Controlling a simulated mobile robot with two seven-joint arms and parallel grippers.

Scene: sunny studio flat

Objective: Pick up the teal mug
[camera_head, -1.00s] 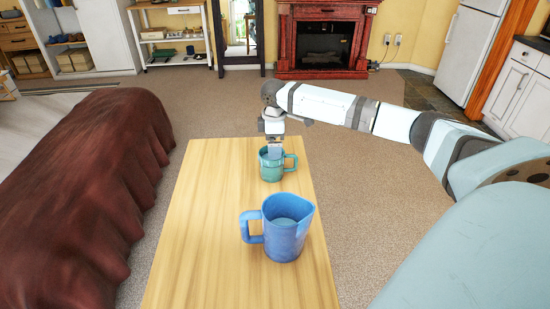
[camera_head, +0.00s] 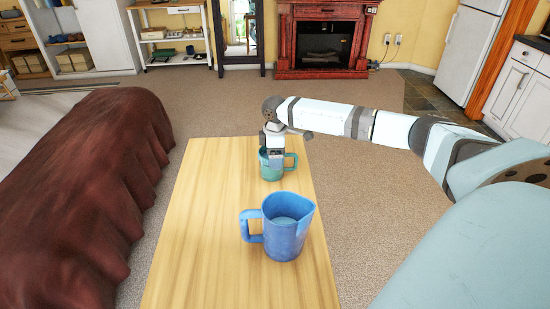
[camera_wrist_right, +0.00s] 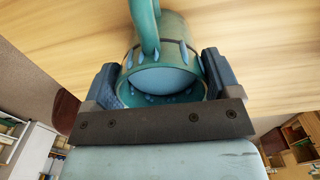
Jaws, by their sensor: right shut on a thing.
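The teal mug (camera_head: 279,174) stands upright at the far end of the wooden table (camera_head: 215,240), its handle toward the right. My right gripper (camera_head: 272,153) comes down over it from above and hides part of its rim. In the right wrist view the mug (camera_wrist_right: 173,52) lies between the two fingers of my right gripper (camera_wrist_right: 160,82), one on each side near its rim, and they are shut on it. The mug's open mouth and pale blue inside show there. My left gripper is not in view.
A blue jug (camera_head: 284,238) stands on the table nearer to me, its handle to the left, apart from the teal mug. A dark red covered sofa (camera_head: 85,190) runs along the table's left side. Carpet (camera_head: 380,220) lies open to the right.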

